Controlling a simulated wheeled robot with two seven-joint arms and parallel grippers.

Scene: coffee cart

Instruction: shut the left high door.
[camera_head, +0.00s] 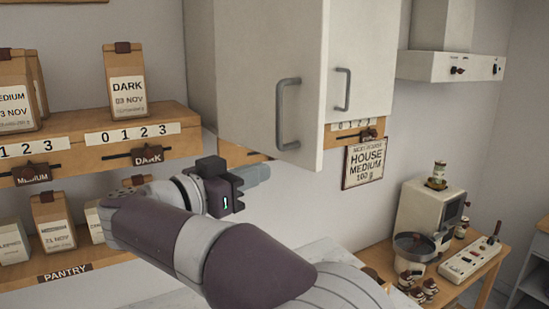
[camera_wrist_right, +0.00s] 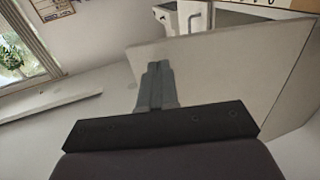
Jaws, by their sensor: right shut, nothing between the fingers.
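The left high door (camera_head: 250,70) is a pale panel with a grey bar handle (camera_head: 288,115) on the wall cabinet. It stands partly open, its handle side swung out from the cabinet. My right gripper (camera_head: 262,172) is shut and empty, just below the door's lower edge in the head view. In the right wrist view, the shut fingertips (camera_wrist_right: 157,68) overlap the edge of a large pale panel (camera_wrist_right: 225,65), which looks like this door. I cannot tell whether they touch it. My left gripper is not in view.
The right high door (camera_head: 365,50) looks shut. A shelf (camera_head: 80,150) with coffee bags is at left. A HOUSE MEDIUM sign (camera_head: 364,163) hangs under the cabinet. A coffee machine (camera_head: 420,215) and power strip (camera_head: 470,258) stand at lower right. A window (camera_wrist_right: 20,50) shows in the wrist view.

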